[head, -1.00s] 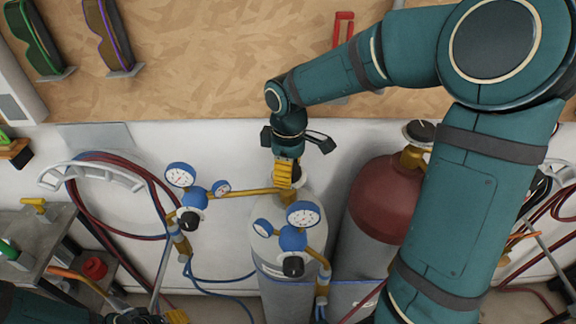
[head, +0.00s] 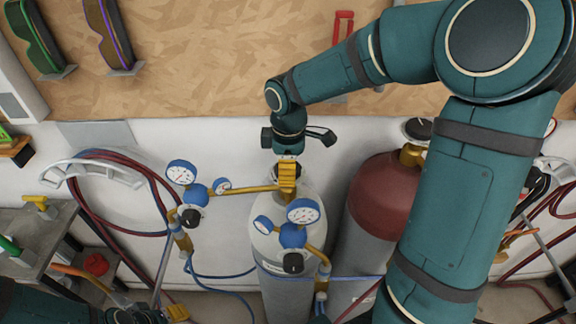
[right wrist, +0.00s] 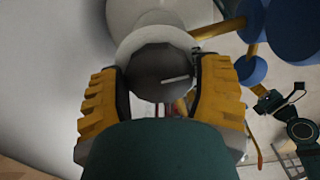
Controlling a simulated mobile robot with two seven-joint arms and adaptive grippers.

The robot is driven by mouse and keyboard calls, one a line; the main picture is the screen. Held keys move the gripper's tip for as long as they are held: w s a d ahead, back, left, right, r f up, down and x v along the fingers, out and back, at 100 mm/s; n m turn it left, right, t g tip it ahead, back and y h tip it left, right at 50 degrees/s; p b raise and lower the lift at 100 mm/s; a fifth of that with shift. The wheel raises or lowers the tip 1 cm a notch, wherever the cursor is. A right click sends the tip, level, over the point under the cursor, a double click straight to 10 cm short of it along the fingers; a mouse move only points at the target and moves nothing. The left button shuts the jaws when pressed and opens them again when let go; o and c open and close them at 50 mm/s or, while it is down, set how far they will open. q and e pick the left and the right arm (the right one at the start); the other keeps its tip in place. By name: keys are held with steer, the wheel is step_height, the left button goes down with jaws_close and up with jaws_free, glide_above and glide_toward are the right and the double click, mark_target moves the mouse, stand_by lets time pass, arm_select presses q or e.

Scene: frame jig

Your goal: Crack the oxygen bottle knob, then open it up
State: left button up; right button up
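The oxygen bottle appears to be the pale grey cylinder (head: 268,215) in the middle of the head view. Its round dark knob (right wrist: 160,72), with a white mark pointing right, shows in the right wrist view; in the head view my fingers mostly hide it. My right gripper (head: 287,178) reaches down over the bottle's top. In the right wrist view its yellow ridged fingers (right wrist: 162,85) lie on both sides of the knob, their dark pads appearing to touch it. My left gripper (head: 155,315) is partly cut off at the lower left, away from the bottles.
Blue regulators with white gauges (head: 303,212) sit close in front of and left of the knob. A red-topped cylinder (head: 385,195) stands to the right. Coiled hoses (head: 95,190) hang on the left wall. A grey bench (head: 35,235) is at the left.

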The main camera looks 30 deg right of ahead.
steer(key=o, duration=0.3)
steer(key=shift+o, duration=0.2)
steer(key=shift+r, duration=0.1)
step_height(320, 180, up, 12)
stand_by(0.8)
